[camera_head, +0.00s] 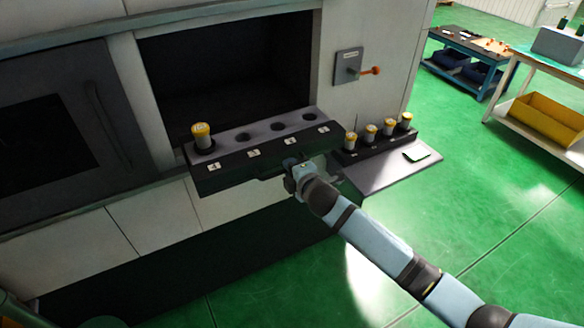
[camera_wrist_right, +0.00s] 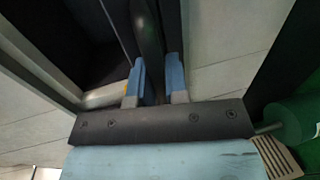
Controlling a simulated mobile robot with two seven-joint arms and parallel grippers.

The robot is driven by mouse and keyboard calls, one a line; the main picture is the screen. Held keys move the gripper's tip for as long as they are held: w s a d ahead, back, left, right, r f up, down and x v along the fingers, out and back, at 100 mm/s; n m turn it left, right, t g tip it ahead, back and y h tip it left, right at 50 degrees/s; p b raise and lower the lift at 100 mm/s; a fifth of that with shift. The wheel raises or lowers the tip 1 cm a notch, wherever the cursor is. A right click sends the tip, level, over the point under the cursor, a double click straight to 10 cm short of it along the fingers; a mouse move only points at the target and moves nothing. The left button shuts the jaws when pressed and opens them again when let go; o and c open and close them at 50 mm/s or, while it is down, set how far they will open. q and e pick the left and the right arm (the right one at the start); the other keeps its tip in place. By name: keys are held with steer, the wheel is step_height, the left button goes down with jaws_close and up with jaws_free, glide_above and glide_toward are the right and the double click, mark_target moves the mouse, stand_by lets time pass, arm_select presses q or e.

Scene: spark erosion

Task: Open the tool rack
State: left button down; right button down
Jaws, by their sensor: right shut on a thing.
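The tool rack (camera_head: 222,178) is a dark drawer-like block with a grey top, standing out from the machine's dark opening. Its top has a row of round holes with white number labels on the front. One yellow-capped tool (camera_head: 201,136) stands upright in the leftmost hole; the other holes look empty. My right gripper (camera_head: 291,170) is at the rack's front, right of its middle, shut on the dark handle. In the right wrist view the blue fingers (camera_wrist_right: 156,77) sit on both sides of the dark handle bar (camera_wrist_right: 148,35). My left gripper is not in view.
Several yellow-capped tools (camera_head: 370,132) stand in a dark holder on a side shelf (camera_head: 385,174) right of the rack. A grey switch plate with an orange-tipped lever (camera_head: 348,68) is above. Workbenches (camera_head: 457,45) stand at the back right. Green floor is clear in front.

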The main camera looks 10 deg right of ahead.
steer(key=c, duration=1.1)
jaws_free()
steer(key=shift+c, duration=0.2)
steer(key=b+v, duration=0.1)
steer(key=v, duration=1.2)
steer(key=shift+s+b, duration=0.4)
steer(key=shift+d, duration=0.1)
